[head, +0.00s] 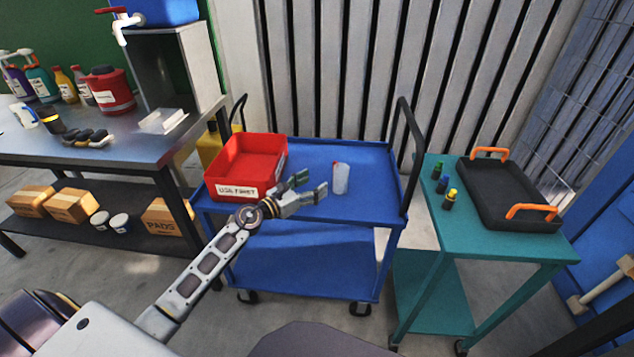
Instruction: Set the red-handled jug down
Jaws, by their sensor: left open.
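The jug (341,179) is a small, pale, translucent vessel with a bit of red at its upper left. It looks upright on the blue cart's top (355,155), right of the red bin. My left gripper (311,184) is open, its fingers pointing right toward the jug. A small gap shows between the fingertips and the jug, and nothing is between the fingers. My right gripper is not in view.
The red bin (246,165) stands left of my gripper on the cart. The cart's black handle (411,150) rises at its right end. A teal cart (470,238) holds a black tray (505,195) and small bottles (442,184). The blue top behind the jug is clear.

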